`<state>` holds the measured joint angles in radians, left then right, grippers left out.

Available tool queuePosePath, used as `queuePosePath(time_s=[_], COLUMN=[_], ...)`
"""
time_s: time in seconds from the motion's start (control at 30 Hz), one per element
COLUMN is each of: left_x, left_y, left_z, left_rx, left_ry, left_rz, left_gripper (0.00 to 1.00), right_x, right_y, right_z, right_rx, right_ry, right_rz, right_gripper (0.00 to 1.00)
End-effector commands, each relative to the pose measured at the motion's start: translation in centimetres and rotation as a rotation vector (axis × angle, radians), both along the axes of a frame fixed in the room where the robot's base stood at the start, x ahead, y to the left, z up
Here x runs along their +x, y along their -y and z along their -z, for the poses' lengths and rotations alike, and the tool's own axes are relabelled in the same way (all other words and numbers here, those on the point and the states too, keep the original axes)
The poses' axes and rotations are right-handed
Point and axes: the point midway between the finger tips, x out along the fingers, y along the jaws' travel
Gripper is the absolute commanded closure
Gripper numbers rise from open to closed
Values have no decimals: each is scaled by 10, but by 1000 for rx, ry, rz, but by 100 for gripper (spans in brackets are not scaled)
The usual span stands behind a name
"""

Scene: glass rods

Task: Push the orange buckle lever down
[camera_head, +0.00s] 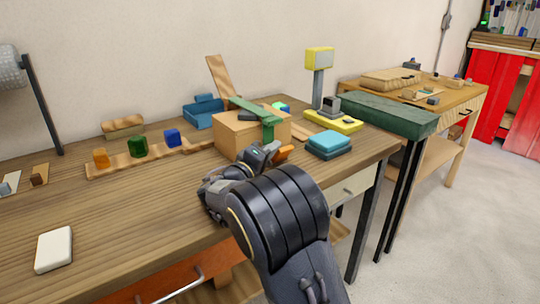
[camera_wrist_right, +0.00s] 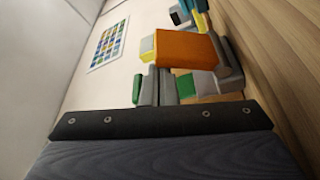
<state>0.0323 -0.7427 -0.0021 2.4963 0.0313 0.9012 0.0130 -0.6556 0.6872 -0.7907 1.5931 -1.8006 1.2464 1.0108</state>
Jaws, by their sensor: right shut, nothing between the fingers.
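The orange buckle lever (camera_head: 285,153) shows just beyond my right gripper, at the front of the wooden box (camera_head: 232,138) with a green arm (camera_head: 250,107) on top. An orange block-like part, which looks like the lever, is large in the right wrist view (camera_wrist_right: 188,47). My right gripper (camera_head: 262,156) is shut and empty, close beside the lever in front of the box. I cannot tell whether it touches the lever. The gripper and wrist hide the lever's lower part and the box's lower front. My left gripper is not in view.
A teal box (camera_head: 330,143) sits to the right of the lever. Behind it is a yellow-based stand (camera_head: 337,122). Coloured blocks, including a green one (camera_head: 138,147), stand on a wooden strip at left. A white block (camera_head: 54,249) lies front left. The tabletop between is clear.

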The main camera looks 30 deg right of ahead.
Motion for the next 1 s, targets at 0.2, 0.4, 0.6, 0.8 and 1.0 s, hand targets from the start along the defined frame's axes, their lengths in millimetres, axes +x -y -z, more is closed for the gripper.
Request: queuePosePath(time_s=[0.2, 0.4, 0.6, 0.8, 1.0], left_x=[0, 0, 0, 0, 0], left_y=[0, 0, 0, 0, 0], left_z=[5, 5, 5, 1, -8], left_rx=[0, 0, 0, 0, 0], left_ry=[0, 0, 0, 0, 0], left_rz=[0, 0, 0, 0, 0], left_gripper=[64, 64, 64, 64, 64], right_x=[-3, -3, -3, -3, -12], right_y=[1, 1, 0, 0, -7], right_z=[1, 0, 1, -10, -47], right_rx=[0, -1, -1, 0, 3], right_ry=[0, -1, -1, 2, 6], right_rz=[1, 1, 1, 0, -2], right_gripper=[100, 100, 100, 100, 100])
